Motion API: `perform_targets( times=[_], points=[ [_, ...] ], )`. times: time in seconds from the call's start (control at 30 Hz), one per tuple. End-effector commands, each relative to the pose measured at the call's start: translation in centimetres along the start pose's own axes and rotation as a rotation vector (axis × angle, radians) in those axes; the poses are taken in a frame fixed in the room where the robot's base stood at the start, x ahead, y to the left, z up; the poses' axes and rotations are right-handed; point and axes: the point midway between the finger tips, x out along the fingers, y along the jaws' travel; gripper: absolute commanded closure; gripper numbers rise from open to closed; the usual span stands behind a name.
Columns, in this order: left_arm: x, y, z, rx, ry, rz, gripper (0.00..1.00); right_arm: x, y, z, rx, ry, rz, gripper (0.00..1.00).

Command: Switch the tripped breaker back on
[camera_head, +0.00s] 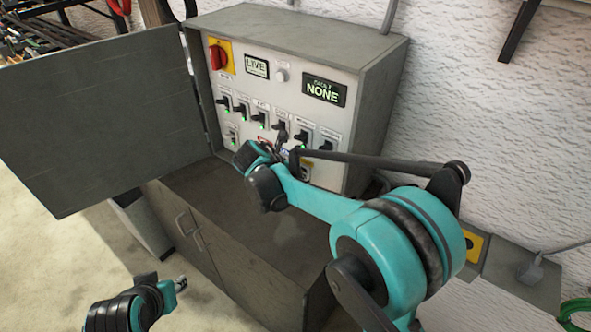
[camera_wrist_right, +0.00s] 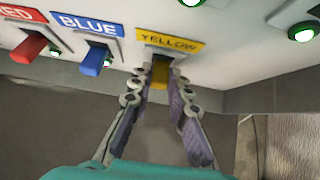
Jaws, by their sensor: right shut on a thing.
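The breaker panel (camera_head: 215,140) is in a grey cabinet, with a row of black-levered breakers (camera_head: 240,110) and several green lights. I cannot tell from the head view which breaker is tripped. My right gripper (camera_wrist_right: 160,82) is at the lower row, its fingers on both sides of the yellow lever (camera_wrist_right: 160,72) under the YELLOW label (camera_wrist_right: 169,40), shut on it. The blue lever (camera_wrist_right: 93,60) and red lever (camera_wrist_right: 29,48) hang to the left. My left gripper (camera_head: 180,284) is low and away from the panel; its finger opening is unclear.
The cabinet door (camera_head: 100,110) stands open on the left. A red rotary switch (camera_head: 217,57), a LIVE display (camera_head: 257,67) and a display reading NONE (camera_head: 324,91) are above the breakers. The grey counter (camera_head: 240,205) below the panel is bare.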

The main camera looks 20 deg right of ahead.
Motion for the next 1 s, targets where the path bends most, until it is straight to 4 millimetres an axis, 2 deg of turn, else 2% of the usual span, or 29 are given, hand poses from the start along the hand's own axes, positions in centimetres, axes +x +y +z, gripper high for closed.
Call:
perform_targets(
  times=[0.67,0.7,0.77,1.0],
  points=[
    [-0.62,0.0,-0.44,0.0,0.0,0.0,0.68,0.01,0.0,0.22,0.001,0.063,0.0,1.0],
    [-0.62,0.0,-0.44,0.0,0.0,0.0,0.68,0.0,0.0,0.22,0.001,0.063,0.0,0.75],
    [-0.62,0.0,-0.44,0.0,0.0,0.0,0.68,0.0,0.0,0.22,0.0,0.063,0.0,0.62],
    [-0.63,0.0,-0.45,0.0,0.0,0.0,0.68,-0.01,0.0,0.25,0.0,0.062,0.0,0.62]
  ],
)
